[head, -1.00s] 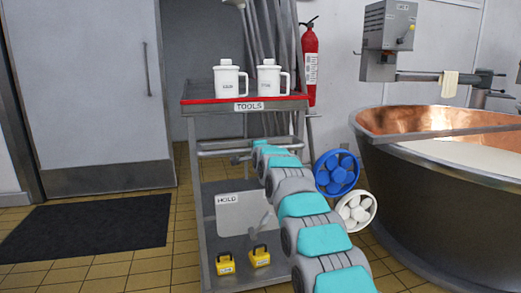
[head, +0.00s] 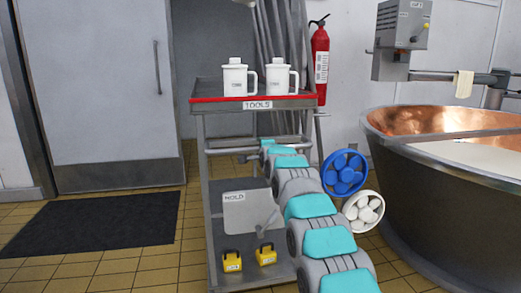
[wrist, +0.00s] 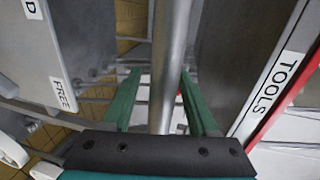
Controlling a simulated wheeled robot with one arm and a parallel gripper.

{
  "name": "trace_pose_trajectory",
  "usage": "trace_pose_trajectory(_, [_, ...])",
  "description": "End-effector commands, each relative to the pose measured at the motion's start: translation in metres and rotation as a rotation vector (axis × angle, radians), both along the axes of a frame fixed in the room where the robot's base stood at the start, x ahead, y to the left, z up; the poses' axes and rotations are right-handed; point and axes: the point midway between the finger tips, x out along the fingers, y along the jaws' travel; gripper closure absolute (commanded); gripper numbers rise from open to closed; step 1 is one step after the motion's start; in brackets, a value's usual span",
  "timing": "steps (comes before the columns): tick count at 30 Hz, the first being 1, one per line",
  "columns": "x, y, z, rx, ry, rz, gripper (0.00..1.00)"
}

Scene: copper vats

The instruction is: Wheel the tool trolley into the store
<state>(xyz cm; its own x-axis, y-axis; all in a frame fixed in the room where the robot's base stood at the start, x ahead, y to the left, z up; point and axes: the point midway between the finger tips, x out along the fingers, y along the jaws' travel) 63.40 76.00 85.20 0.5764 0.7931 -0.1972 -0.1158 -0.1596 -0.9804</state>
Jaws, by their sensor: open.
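The tool trolley (head: 205,150) stands in front of me in the head view. It has a red-edged top labelled TOOLS, a push bar (head: 235,150) below and a lower shelf. Two white lidded jugs (head: 235,78) (head: 278,78) stand on top. Two yellow blocks with dark handles (head: 232,261) (head: 266,255) sit on the lower shelf. A plate marked HOLD with a grey lever (head: 267,219) is above them; the wrist view shows FREE on it too. My gripper (wrist: 160,76) is open, its green fingers on either side of a metal bar (wrist: 170,45). Contact cannot be told.
Behind the trolley is a dark opening (head: 210,45) with hanging strips (head: 275,40). A grey door (head: 100,110) stands left, with a black mat (head: 90,222) before it. A copper vat (head: 440,200) is close on the right, near a fire extinguisher (head: 320,62) and blue and white wheels (head: 344,173) (head: 363,211).

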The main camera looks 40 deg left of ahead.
Motion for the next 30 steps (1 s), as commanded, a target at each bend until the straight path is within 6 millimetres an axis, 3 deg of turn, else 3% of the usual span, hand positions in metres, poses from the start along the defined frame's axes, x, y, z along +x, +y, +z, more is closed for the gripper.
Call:
trace_pose_trajectory(14, [-0.006,-0.008,0.003,0.002,0.001,0.002,0.41])
trace_pose_trajectory(30, [-0.032,-0.045,0.009,-0.002,0.001,0.0,0.41])
